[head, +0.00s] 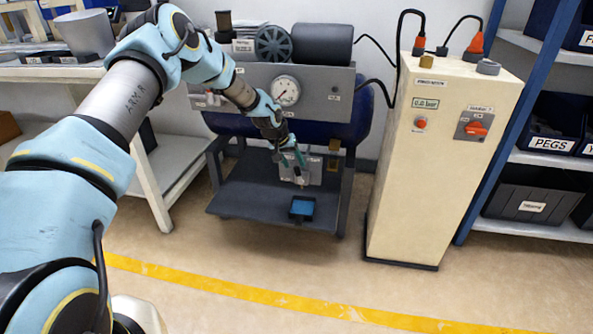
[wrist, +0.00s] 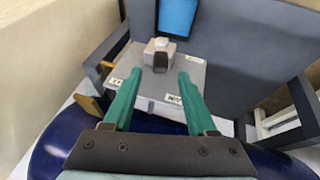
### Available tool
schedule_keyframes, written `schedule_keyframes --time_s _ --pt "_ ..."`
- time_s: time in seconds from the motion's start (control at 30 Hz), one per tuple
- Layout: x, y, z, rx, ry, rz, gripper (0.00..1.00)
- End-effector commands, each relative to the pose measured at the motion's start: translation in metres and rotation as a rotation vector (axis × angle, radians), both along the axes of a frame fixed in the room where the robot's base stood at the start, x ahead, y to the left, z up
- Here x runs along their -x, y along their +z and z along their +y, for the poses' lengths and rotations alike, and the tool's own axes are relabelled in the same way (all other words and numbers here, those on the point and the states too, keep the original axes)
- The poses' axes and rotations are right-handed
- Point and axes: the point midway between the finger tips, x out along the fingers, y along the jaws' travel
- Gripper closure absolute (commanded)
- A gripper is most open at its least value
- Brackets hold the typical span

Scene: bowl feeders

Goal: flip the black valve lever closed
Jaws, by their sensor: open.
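The black valve lever (wrist: 160,63) is a short dark block on a pale valve body (wrist: 158,46), on a grey labelled panel (wrist: 143,85). In the wrist view it lies beyond and between my gripper's fingertips, with a gap to both. My gripper (wrist: 153,78) has two green fingers spread wide with nothing between them. In the head view my gripper (head: 293,158) hangs in front of the grey panel (head: 314,172) under the compressor; the lever cannot be made out there.
A blue tray (head: 302,208) sits on the dark lower shelf (head: 245,201). Above are a gauge (head: 285,91) and motor (head: 322,43). A brass-coloured piece (wrist: 90,108) is left of the panel. A cream cabinet (head: 440,165) with a red switch stands right. The floor in front is clear.

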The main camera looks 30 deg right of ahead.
Motion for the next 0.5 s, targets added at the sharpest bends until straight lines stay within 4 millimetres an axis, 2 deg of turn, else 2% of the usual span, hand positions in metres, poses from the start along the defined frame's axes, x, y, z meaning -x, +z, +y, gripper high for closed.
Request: schedule_keyframes --time_s 0.03,0.2,0.5 --pt "0.000 -0.011 -0.004 -0.001 -0.002 0.002 0.43" --pt "-0.003 -0.029 -0.013 -0.001 0.000 0.001 0.43" --pt "-0.005 -0.037 -0.018 0.000 -0.001 0.000 0.43"
